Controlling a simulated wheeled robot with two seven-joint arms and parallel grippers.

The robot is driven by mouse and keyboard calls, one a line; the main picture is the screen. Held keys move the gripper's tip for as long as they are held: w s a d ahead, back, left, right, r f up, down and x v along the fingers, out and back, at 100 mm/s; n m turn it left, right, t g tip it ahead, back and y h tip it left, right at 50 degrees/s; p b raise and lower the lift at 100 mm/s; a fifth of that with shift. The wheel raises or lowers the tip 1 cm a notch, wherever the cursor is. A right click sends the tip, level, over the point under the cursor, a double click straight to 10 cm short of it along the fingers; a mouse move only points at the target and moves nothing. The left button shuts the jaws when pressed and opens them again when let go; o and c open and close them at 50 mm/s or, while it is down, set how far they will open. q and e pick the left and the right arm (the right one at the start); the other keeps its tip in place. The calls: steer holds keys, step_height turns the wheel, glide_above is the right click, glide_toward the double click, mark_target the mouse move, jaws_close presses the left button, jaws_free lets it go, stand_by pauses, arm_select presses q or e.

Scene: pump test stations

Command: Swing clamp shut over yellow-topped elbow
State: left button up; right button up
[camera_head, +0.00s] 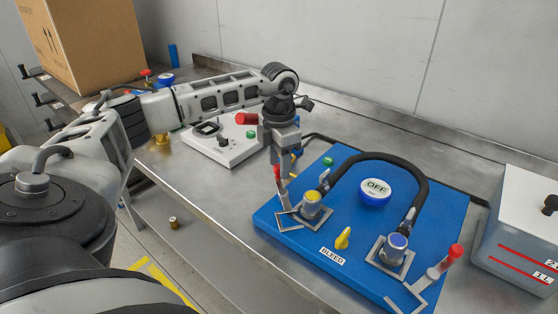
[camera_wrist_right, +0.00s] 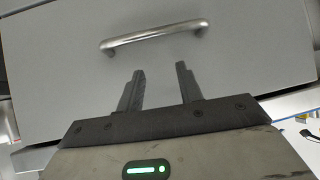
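The yellow-topped elbow (camera_head: 312,202) sits at the left end of the black hose on the blue board (camera_head: 334,235). My right gripper (camera_wrist_right: 160,80) is open and empty in the right wrist view, facing a grey drawer front.
The blue-topped elbow (camera_head: 397,246) has its own red-handled clamp (camera_head: 437,269), swung outward. A clear tank (camera_head: 520,235) stands at right. A drawer handle (camera_wrist_right: 153,36) shows beyond my right gripper.

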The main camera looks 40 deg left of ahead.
arm_select(q)
step_height(320, 180, up, 16)
stand_by(0.5)
